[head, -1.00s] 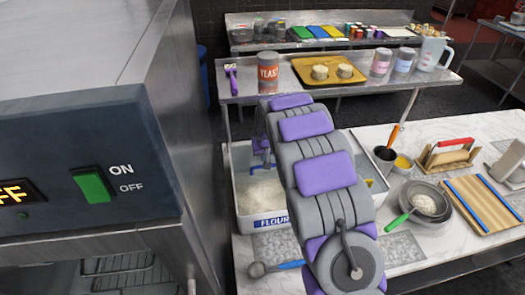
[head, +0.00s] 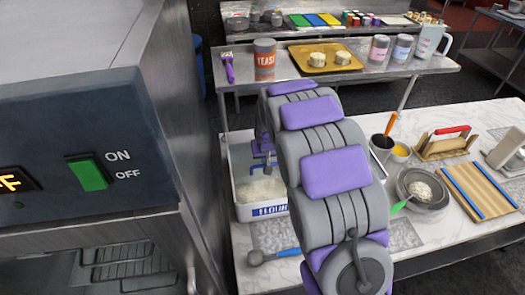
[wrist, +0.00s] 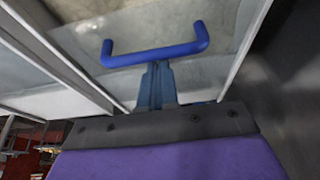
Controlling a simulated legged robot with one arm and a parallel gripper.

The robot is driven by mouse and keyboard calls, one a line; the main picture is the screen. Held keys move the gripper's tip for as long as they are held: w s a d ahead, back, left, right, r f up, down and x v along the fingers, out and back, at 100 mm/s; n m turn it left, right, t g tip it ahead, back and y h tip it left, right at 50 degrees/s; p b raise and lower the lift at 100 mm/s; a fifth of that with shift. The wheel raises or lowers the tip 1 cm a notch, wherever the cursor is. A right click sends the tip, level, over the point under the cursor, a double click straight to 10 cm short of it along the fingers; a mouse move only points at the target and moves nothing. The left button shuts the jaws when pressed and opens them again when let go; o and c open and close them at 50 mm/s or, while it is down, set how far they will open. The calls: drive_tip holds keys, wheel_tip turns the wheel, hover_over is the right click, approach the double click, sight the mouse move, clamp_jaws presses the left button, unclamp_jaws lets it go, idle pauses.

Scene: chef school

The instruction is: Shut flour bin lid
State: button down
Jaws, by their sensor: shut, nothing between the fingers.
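The flour bin (head: 270,211) is a pale box labelled FLOUR on the marble counter, partly hidden behind my arm. Pale flour (head: 262,190) shows inside it in the head view. In the wrist view, a blue bar handle (wrist: 155,52) stands on a clear panel that looks like the bin's lid (wrist: 75,42). My gripper (wrist: 157,72) is shut and empty, its fingertips close to the handle's near side; I cannot tell whether they touch it. In the head view, my arm mostly hides the lid and gripper, so how far the lid is open is unclear.
A steel oven (head: 95,130) stands close on the left. A blue-handled scoop (head: 272,255) lies in front of the bin. A sieve over a bowl (head: 422,187) and a wooden board (head: 480,189) are to the right. A yeast jar (head: 265,58) stands on the shelf behind.

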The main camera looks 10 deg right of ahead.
drive_tip(key=s, duration=0.9)
drive_tip(key=shift+f+b, duration=0.15)
drive_tip(key=shift+b, duration=0.15)
drive_tip(key=shift+a+f, duration=0.1)
